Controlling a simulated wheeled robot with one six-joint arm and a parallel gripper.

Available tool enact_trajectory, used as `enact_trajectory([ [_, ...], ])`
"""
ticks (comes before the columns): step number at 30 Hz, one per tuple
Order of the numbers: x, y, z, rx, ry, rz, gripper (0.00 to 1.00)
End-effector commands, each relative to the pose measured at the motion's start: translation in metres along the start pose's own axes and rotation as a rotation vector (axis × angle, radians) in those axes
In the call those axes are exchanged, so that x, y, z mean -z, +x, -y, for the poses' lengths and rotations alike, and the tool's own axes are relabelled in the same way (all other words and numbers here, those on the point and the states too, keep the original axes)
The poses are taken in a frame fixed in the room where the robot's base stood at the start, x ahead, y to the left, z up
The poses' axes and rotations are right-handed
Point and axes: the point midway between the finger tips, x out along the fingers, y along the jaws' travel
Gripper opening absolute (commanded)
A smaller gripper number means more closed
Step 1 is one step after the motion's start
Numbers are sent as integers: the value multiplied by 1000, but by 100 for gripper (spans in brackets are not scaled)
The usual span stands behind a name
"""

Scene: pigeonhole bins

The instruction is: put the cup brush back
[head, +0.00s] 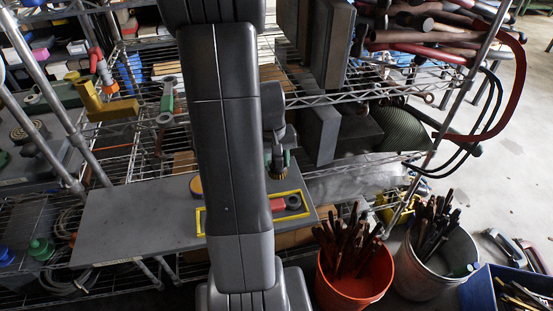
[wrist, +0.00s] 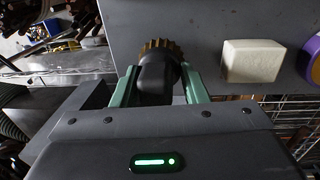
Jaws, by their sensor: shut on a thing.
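My gripper (wrist: 160,84) is shut on the cup brush (wrist: 157,68), with one green finger on each side of its dark body. The brush's brown wire bristles point away from the gripper. In the head view my gripper (head: 278,150) hangs just right of my arm, and the cup brush (head: 279,168) shows small below it, above a grey board (head: 135,220). A yellow rectangular outline (head: 292,192) lies on the board, partly hidden by my arm. I cannot tell the gap between brush and board.
A red and grey object (head: 287,203) lies within the yellow outline. A pale block (wrist: 253,60) and a purple-orange round object (wrist: 312,60) sit on the board. Wire shelving and dark upright panels (head: 320,133) stand behind. An orange bucket (head: 350,285) stands right of the board.

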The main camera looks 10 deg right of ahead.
Motion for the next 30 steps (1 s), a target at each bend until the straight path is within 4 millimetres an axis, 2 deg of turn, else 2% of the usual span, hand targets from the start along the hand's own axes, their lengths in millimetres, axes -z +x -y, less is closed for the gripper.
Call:
enact_trajectory([
  [29, 0, 10, 1, 0, 0, 0, 2],
  [30, 0, 10, 1, 0, 0, 0, 42],
])
